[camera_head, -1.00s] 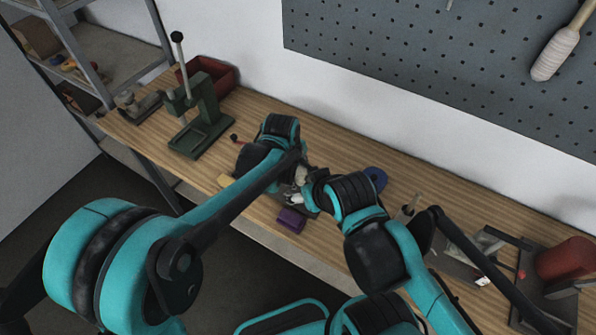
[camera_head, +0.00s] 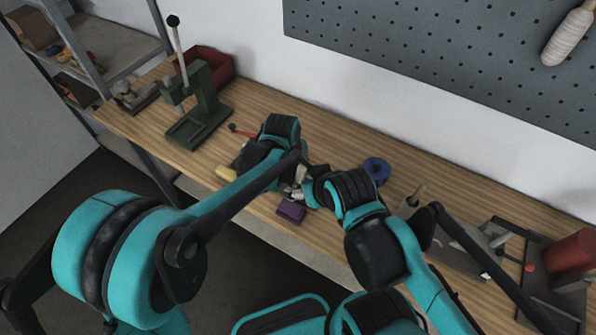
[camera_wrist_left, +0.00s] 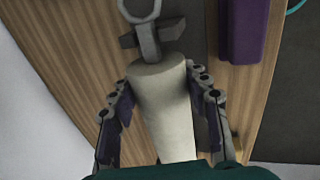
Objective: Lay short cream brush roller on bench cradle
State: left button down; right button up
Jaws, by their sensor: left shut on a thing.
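The cream roller (camera_wrist_left: 162,110) is a pale tapered cylinder between the two fingers of my left gripper (camera_wrist_left: 158,80) in the left wrist view. The gripper is shut on it. A grey bracket with a ring (camera_wrist_left: 148,32) is at the roller's far end; I cannot tell whether it is the cradle or part of the roller. In the head view my left gripper (camera_head: 296,190) is low over the bench's front part, mostly hidden by my arm. My right arm's end is close beside it on the right; its fingers are hidden. I cannot clearly make out the cradle.
A purple block (camera_head: 291,211) lies near the bench's front edge. A blue ring (camera_head: 377,170) lies behind my right arm. A green press (camera_head: 203,105) and red bin (camera_head: 214,68) stand at the left, a red cylinder (camera_head: 570,252) at the right. The bench's back strip is mostly clear.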

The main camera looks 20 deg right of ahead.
pick_arm(q)
jog(key=c, duration=0.7)
grip_release()
jog(key=v, duration=1.2)
jog(key=s+a+r+m+t+b, duration=0.1)
jog(key=a+m, duration=0.1)
jog(key=a, duration=0.8)
jog(key=s+a+r+m+t, duration=0.1)
jog(key=a+m+t, duration=0.1)
jog(key=a, duration=0.9)
jog(key=s+a+f+m, duration=0.1)
jog(key=s+a, duration=0.1)
jog(key=a, duration=0.2)
jog(key=s+a+f+m+t+y, duration=0.1)
jog(key=s+a+f, duration=0.1)
jog(key=a, duration=0.3)
jog(key=s+a+f+m+t+y+b, duration=0.1)
jog(key=s+a+f, duration=0.1)
jog(key=s+a, duration=0.1)
jog(key=shift+s+a+m, duration=0.3)
jog(key=shift+a, duration=0.55)
